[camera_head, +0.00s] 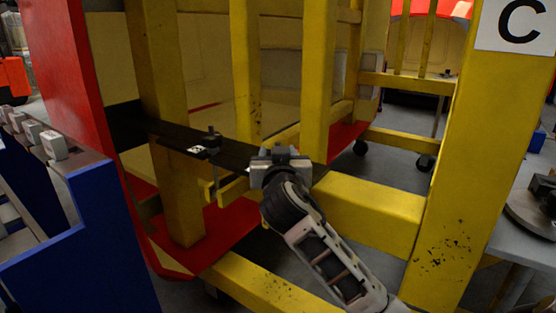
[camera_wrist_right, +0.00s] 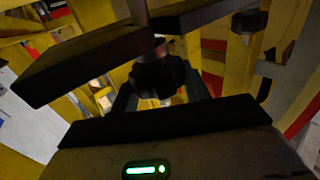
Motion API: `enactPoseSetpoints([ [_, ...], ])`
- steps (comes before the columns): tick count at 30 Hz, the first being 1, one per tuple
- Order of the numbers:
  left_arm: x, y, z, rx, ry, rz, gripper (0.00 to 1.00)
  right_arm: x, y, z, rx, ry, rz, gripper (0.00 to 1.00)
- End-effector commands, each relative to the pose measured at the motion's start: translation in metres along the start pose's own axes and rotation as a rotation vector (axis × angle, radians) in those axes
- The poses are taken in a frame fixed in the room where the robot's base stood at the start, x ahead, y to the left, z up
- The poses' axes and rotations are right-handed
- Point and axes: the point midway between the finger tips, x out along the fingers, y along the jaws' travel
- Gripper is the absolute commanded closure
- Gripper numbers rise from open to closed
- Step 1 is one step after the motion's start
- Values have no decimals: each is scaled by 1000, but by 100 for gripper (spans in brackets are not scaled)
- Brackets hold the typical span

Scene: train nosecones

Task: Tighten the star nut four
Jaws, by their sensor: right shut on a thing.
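A dark star nut (camera_wrist_right: 160,78) on an upright threaded rod sits between the fingers of my right gripper (camera_wrist_right: 160,92) in the right wrist view. The fingers are shut on it from both sides. In the head view my right gripper (camera_head: 279,156) is at the black bar (camera_head: 235,152) by the yellow frame, and it mostly hides this nut. A second star nut (camera_head: 212,132) stands on a rod to the left, with a small white label (camera_head: 197,149) beside it. A free dark knob (camera_wrist_right: 249,20) also shows in the right wrist view. I cannot read which number the held nut bears.
Yellow posts (camera_head: 318,80) and a lower yellow beam (camera_head: 370,212) stand close around my right arm. A red panel (camera_head: 75,90) and a blue rack (camera_head: 95,240) with grey blocks are on the left. A post marked C (camera_head: 470,170) and a grey table (camera_head: 515,230) are on the right.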

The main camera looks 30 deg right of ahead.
Motion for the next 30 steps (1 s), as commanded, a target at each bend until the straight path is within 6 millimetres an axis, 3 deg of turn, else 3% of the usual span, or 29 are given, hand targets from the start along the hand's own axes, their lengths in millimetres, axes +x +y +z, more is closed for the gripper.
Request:
enactPoseSetpoints([
  [18, 17, 0, 23, -8, 69, 13, 64, 1, -2, 3, 3, 3, 562, 77],
  [30, 19, 2, 32, 6, 80, 23, 64, 1, 0, -1, 1, 8, 783, 77],
])
